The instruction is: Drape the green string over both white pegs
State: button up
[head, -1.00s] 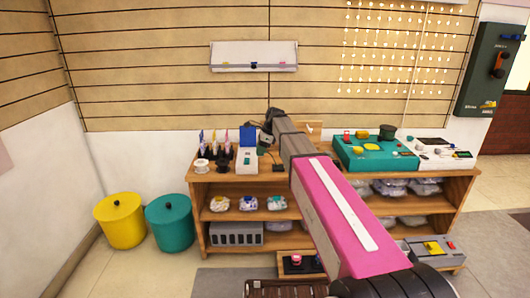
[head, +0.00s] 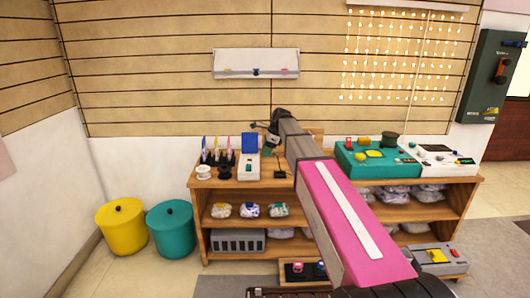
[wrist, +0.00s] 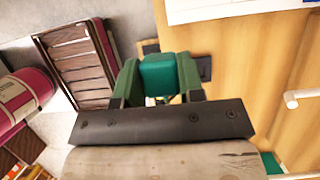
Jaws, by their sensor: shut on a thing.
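In the wrist view my gripper (wrist: 158,78) has its two dark green fingers shut on a teal block (wrist: 159,76). I cannot tell whether this block belongs to the green string, and no clear line of string shows. A white rod with a rounded end (wrist: 292,98) lies at the right edge of the wrist view, apart from the fingers, over the wooden surface; it may be a white peg. In the head view my gripper (head: 268,131) is small and dark above the wooden shelf unit (head: 330,177). My pink arm hides part of the shelf top, and no peg is clear there.
Spools and upright tools (head: 216,155) and a white box with a blue panel (head: 248,156) stand left of my gripper. A teal case (head: 375,158) and a white panel (head: 438,158) lie to the right. Yellow (head: 122,226) and teal bins (head: 171,228) stand on the floor.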

jog(key=w+d+r, duration=0.3)
jog(key=d, duration=0.4)
jog(key=w+d+r, duration=0.2)
jog(key=d+r, duration=0.1)
jog(key=d, duration=0.5)
jog(key=w+d+r, duration=0.2)
jog(key=w+d, duration=0.1)
jog(key=d, duration=0.5)
jog(key=shift+w+r, duration=0.3)
jog(key=shift+r, duration=0.1)
jog(key=shift+d, duration=0.1)
jog(key=shift+d, duration=0.1)
dwell(0.4)
jog(key=w+d, duration=0.6)
jog(key=d, duration=0.1)
jog(key=shift+d+r, duration=0.15)
jog(key=shift+r, duration=0.1)
dwell(0.4)
jog(key=shift+w, duration=0.15)
jog(key=w, duration=0.7)
dwell(0.4)
dwell(0.4)
jog(key=a+f, duration=0.1)
jog(key=a, duration=0.7)
jog(key=shift+a+f, duration=0.25)
